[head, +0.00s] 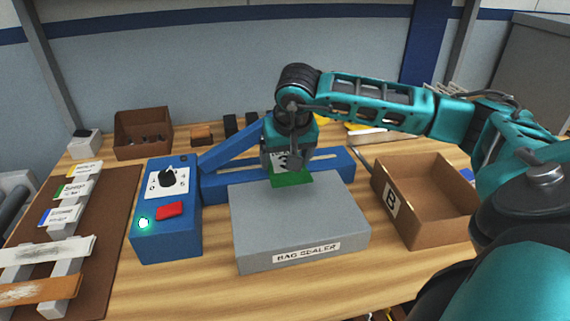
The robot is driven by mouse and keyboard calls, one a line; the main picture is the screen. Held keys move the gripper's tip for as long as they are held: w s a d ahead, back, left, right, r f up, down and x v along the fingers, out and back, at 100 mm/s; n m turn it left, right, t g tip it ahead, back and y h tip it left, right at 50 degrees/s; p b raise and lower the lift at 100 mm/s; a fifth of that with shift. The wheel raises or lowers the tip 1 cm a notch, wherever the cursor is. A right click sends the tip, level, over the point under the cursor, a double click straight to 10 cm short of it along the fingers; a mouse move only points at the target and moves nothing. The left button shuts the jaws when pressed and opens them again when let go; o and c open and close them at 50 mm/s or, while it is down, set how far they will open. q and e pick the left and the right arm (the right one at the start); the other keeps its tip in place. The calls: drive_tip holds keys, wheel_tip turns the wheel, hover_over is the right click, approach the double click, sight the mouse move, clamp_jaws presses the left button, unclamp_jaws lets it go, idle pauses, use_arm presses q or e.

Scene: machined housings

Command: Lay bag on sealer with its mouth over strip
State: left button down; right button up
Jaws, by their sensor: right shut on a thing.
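The bag sealer has a grey platform (300,225) with a "BAG SEALER" label on its front. Behind the platform lies a blue bar with a thin pale strip (232,183) along it, and a blue arm (232,148) is raised at its left. My right gripper (288,162) points down over the middle of the strip. It is shut on a bag (292,179), whose green part shows at the platform's back edge; a white part with a dark mark shows between the fingers. The gripper hides the bag's mouth. I cannot tell whether the bag touches the sealer. My left gripper is out of view.
A blue control box (166,222) with a dial, red button and lit green lamp stands left of the platform. A cardboard box marked B (432,220) stands close on the right. A brown bin (143,133) and small dark items stand behind. A labelled rack (100,230) is far left.

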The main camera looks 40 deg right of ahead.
wheel_tip(320, 180, down, 3)
drive_tip(key=shift+s+r+b, duration=0.1)
drive_tip(key=shift+b, duration=0.7)
drive_tip(key=shift+f, duration=0.2)
drive_tip(key=shift+f+b, duration=0.4)
drive_tip(key=shift+f, duration=0.05)
drive_tip(key=o, duration=0.7)
drive_tip(key=shift+o, duration=1.1)
drive_tip(key=shift+r, duration=0.1)
